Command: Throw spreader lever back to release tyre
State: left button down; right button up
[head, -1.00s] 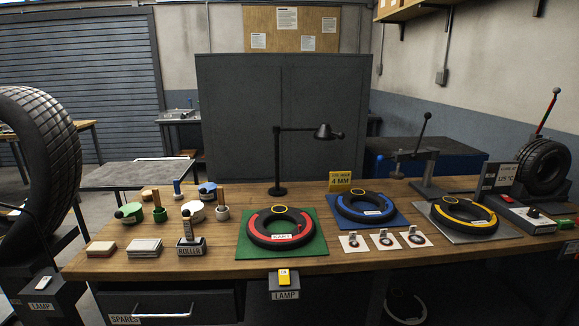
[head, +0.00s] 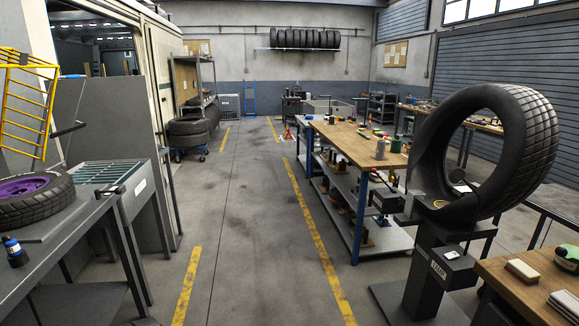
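A large black tyre (head: 532,150) stands upright on a dark floor stand (head: 425,270) at the right. A labelled box (head: 452,262) sits on the front of the stand. No spreader lever can be made out on this stand. The lever with the red grip beside a small tyre, seen in the earlier frame, is out of view. Neither of my grippers shows.
A wooden bench corner (head: 520,285) is at lower right. A long wood-topped workbench (head: 350,142) stands behind the tyre. At left, a metal bench (head: 60,240) holds a tyre with a purple wheel (head: 25,197). The yellow-lined aisle (head: 235,220) between is clear.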

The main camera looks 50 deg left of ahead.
aim_at(374, 170)
jog(key=u, duration=1.25)
jog(key=i, duration=2.1)
jog(key=u, duration=0.7)
jog(key=i, duration=0.4)
